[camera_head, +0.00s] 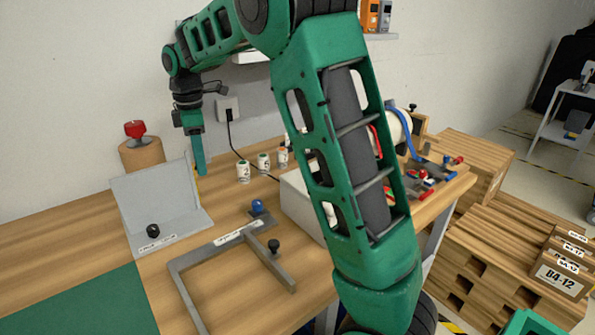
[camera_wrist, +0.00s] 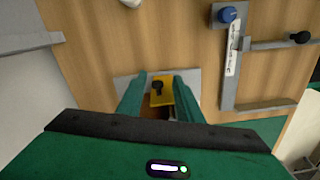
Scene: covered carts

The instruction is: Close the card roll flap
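My gripper (camera_head: 200,172) points down at the bench, just behind the raised grey panel, in the head view. In the wrist view its two green fingers (camera_wrist: 160,78) are apart. Between them shows a yellow plate (camera_wrist: 162,98) with a black knob (camera_wrist: 157,87), on a grey base plate (camera_wrist: 122,82). I cannot tell if a finger touches the yellow plate. Only a yellow sliver (camera_head: 197,186) shows beside the fingers in the head view. The grey panel (camera_head: 152,197) leans up from a base with a label and a black knob (camera_head: 153,231). No flap label is readable.
A brown roll (camera_head: 142,156) with a red knob stands at the left. My own arm hides part of a white box (camera_head: 300,203). The bench's front left is clear.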

